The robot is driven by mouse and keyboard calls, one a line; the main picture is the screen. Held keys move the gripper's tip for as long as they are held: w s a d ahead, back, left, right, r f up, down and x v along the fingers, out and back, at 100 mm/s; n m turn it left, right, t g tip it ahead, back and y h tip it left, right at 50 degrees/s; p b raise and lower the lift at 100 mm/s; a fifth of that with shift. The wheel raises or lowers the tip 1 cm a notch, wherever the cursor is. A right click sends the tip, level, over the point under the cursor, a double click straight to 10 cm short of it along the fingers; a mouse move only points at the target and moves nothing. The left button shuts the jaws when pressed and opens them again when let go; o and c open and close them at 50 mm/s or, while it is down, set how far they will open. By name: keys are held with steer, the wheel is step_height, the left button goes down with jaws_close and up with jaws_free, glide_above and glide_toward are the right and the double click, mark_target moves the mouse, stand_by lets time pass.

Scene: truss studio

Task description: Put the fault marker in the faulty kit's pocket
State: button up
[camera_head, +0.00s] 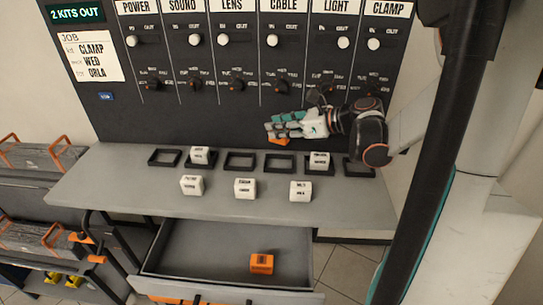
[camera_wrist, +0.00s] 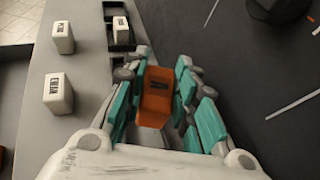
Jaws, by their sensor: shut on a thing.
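My gripper (camera_head: 283,130) is shut on an orange block (camera_head: 279,142), the marker, above the back of the counter near the fourth pocket from the left. In the wrist view the block (camera_wrist: 155,98) sits between the teal fingers, with dark lettering too small to read. A row of black-rimmed pockets (camera_head: 238,161) runs along the back of the counter below the board. The second pocket holds a white block (camera_head: 200,154) and the fifth holds another (camera_head: 319,159). The third and fourth look empty. My arm partly hides the sixth (camera_head: 357,168).
The board (camera_head: 230,105) has columns POWER to CLAMP; the SOUND and LIGHT sliders stand at OUT. A job card (camera_head: 91,55) reads CLAMP, WED, ORLA. White blocks (camera_head: 245,188) stand on the front counter. The open drawer (camera_head: 205,262) holds another orange block (camera_head: 262,263).

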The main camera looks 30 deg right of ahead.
step_height(320, 180, down, 9)
steer(key=b, duration=0.3)
steer(key=shift+f, duration=0.2)
steer(key=shift+b, duration=0.3)
steer(key=shift+f, duration=0.15)
steer(key=o, duration=1)
steer(key=shift+r, duration=0.25)
steer(key=p+v, duration=0.3)
steer(key=v, duration=0.9)
steer(key=shift+f, duration=0.1)
